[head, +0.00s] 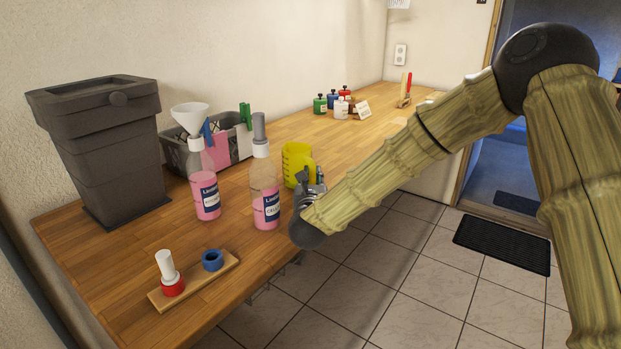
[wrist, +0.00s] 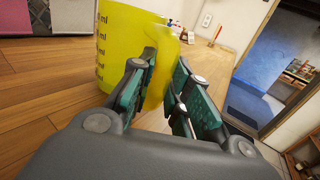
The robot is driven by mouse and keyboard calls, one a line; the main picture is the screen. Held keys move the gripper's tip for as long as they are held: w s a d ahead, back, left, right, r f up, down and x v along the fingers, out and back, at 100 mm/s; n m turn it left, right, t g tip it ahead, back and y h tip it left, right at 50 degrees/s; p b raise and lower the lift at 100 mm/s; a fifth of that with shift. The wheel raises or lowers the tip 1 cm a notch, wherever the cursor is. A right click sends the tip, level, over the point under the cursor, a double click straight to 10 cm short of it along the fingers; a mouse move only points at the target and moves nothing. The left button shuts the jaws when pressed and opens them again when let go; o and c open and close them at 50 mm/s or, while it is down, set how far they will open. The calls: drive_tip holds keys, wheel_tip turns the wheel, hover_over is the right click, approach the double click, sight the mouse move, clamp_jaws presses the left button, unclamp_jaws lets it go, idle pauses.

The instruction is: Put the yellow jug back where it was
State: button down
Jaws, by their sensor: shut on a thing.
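The yellow jug (head: 296,160) is upright at the front part of the wooden counter, just right of the pink bottles in the head view. It has dark measuring marks on its side, seen in the wrist view (wrist: 118,45). My gripper (head: 316,178) is at the jug's right side. In the wrist view its teal fingers (wrist: 162,88) are closed on the jug's handle. The jug's base is partly hidden behind a bottle and my gripper, so I cannot tell whether it touches the counter.
Two bottles of pink liquid (head: 265,205) (head: 206,195) stand left of the jug, one with a funnel (head: 190,117). A grey basket (head: 180,158), dark bin (head: 105,150) and wooden holder (head: 205,284) stand farther left. Small coloured bottles (head: 320,104) stand farther back. Counter between is clear.

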drive_tip(key=shift+d+f, duration=0.1)
drive_tip(key=shift+f, duration=0.05)
drive_tip(key=shift+f, duration=0.2)
drive_tip(key=c, duration=1.4)
unclamp_jaws()
drive_tip(key=shift+o, duration=0.2)
drive_tip(key=shift+r, duration=0.1)
drive_tip(key=shift+r, duration=0.15)
drive_tip(key=s, duration=0.4)
drive_tip(key=s+b, duration=0.1)
drive_tip(key=s, duration=0.3)
drive_tip(key=s+b, duration=0.1)
drive_tip(key=s, duration=0.3)
drive_tip(key=shift+a, duration=0.3)
